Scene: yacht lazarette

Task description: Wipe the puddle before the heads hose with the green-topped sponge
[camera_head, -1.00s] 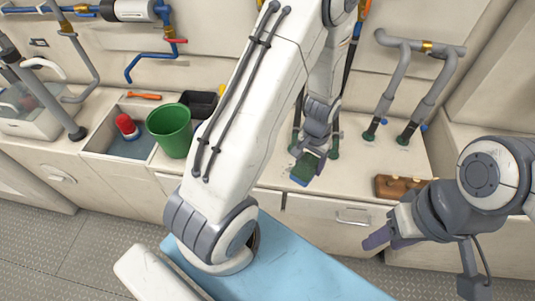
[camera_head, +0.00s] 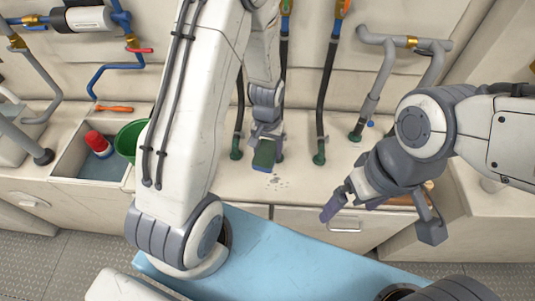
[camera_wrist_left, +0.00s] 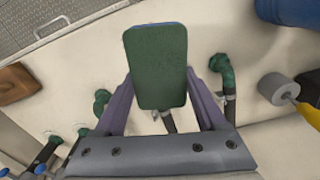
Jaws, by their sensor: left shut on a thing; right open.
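The sponge (camera_head: 264,153), green on top with a blue edge, is in my left gripper (camera_head: 266,134), over the pale counter. In the left wrist view the sponge (camera_wrist_left: 158,65) sits between the purple fingers, which are shut on it. A small puddle of droplets (camera_head: 278,181) lies on the counter just in front of the sponge. Several dark hoses with green lower ends stand behind, one hose (camera_head: 326,95) to the right of the sponge; I cannot tell which is the heads hose. My right gripper (camera_head: 345,201) is open and empty over the counter's front edge, right of the puddle.
A green bucket (camera_head: 128,141), partly hidden by my left arm, and a red-topped container (camera_head: 97,143) in a recessed basin are at the left. Grey pipes (camera_head: 376,92) rise at the right. A brown block (camera_wrist_left: 17,83) shows in the left wrist view. Counter around the puddle is clear.

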